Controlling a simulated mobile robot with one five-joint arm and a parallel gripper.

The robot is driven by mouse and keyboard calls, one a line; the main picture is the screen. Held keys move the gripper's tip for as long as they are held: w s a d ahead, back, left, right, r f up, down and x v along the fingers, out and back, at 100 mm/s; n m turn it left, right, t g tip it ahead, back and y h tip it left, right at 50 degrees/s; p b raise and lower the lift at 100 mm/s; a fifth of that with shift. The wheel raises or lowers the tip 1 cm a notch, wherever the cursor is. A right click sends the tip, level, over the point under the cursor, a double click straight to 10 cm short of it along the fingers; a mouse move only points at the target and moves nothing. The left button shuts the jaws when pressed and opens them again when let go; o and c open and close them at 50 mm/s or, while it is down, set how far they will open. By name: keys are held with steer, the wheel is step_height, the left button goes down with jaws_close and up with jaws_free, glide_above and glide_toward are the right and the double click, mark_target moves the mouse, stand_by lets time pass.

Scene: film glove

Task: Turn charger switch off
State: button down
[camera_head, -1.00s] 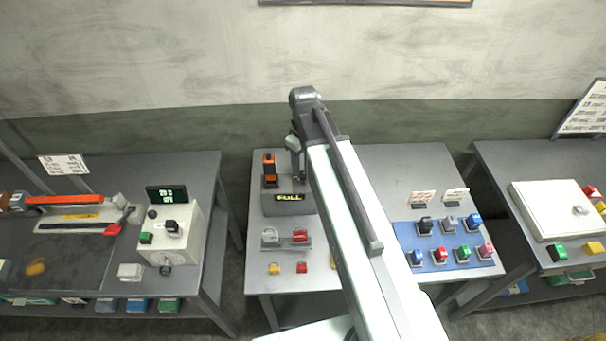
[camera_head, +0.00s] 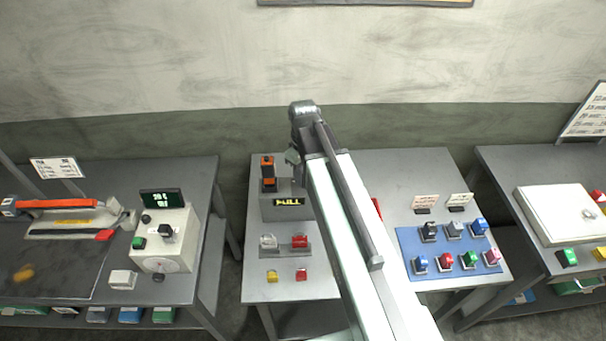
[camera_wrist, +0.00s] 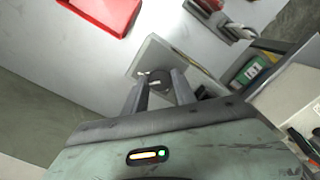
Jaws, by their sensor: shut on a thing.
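The charger (camera_head: 287,209) is a grey box on the middle table with a lit yellow "FULL" display on its front. An orange and black device (camera_head: 268,172) stands upright on its left part. In the wrist view, my gripper (camera_wrist: 158,88) is shut on a small dark knob-like part (camera_wrist: 156,77), with one finger on each side. That part sits on a light grey plate (camera_wrist: 145,62); I cannot tell for sure that it is the charger's switch. In the head view my arm hides the charger's right side and my fingertips.
A red tray-like thing (camera_wrist: 100,8) lies near the fingers. A blue mat (camera_head: 412,240) with several coloured blocks is right of my arm. Other tables flank this one, with floor gaps between.

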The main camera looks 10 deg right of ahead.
steer(key=n, duration=0.4)
steer(key=shift+n, duration=0.4)
steer(key=n, duration=0.8)
steer(key=shift+n, duration=2.4)
steer(key=c, duration=1)
jaws_free()
